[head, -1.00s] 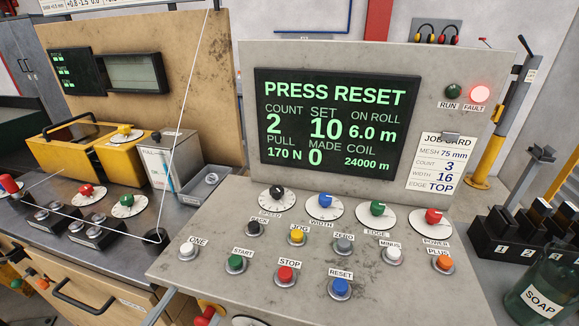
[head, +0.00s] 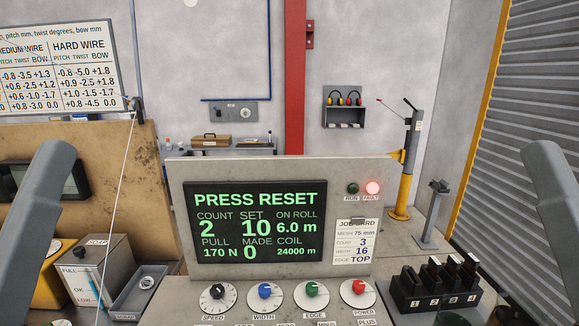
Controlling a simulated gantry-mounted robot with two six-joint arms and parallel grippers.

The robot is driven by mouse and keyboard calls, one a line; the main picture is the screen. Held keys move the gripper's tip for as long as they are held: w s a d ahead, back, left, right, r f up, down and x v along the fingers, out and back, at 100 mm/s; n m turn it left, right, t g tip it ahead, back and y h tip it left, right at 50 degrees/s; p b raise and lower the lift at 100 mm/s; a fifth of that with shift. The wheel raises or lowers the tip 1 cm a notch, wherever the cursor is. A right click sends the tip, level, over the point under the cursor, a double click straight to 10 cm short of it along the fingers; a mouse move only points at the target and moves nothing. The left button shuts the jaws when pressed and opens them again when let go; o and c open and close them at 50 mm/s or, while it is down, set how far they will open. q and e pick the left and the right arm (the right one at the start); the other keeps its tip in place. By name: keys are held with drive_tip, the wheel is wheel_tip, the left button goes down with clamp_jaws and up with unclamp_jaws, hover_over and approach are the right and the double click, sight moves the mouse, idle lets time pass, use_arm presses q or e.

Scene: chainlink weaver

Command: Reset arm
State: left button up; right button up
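The control panel (head: 375,190) stands in front of me in the head view. Its screen (head: 255,222) reads PRESS RESET, count 2, set 10, pull 170 N, made 0, on roll 6.0 m, coil 24000 m. The red FAULT lamp (head: 372,188) is lit, and the green RUN lamp (head: 352,188) looks dark. The panel's lower buttons, RESET among them, are below the picture's edge. Grey links of my two arms rise at the left and right edges. Neither gripper is in view.
A yellow and grey post (head: 403,180) with a lever stands behind the panel at right. A black rack (head: 435,290) with numbered slots is at lower right. A job card (head: 355,240) hangs on the panel. A soap box (head: 98,272) and a taut wire (head: 122,185) are at left.

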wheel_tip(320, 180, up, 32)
drive_tip(key=p, duration=2.9)
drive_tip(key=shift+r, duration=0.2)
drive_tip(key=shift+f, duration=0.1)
